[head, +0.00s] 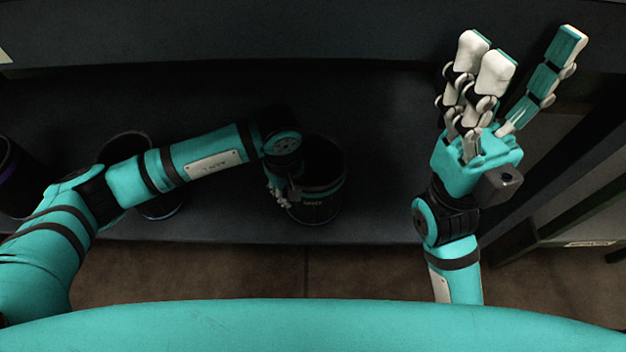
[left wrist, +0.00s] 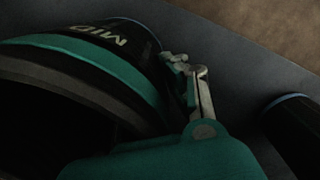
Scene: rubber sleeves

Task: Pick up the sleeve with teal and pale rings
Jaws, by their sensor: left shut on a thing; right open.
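A black open-topped sleeve (head: 322,209) with small pale lettering stands on the dark shelf in the middle of the head view. In the left wrist view this sleeve (left wrist: 130,75) is large and close, with a broad teal ring and pale letters reading "MID". Pale finger links show against the wall in the left wrist view. My right gripper (head: 528,54) is open and empty, fingers raised.
Another dark sleeve (head: 160,207) stands to the left, partly behind my left arm. A sleeve with a purple ring (head: 8,165) is cut off at the left edge. The shelf (head: 390,215) is clear right of the held sleeve. A frame stands at far right.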

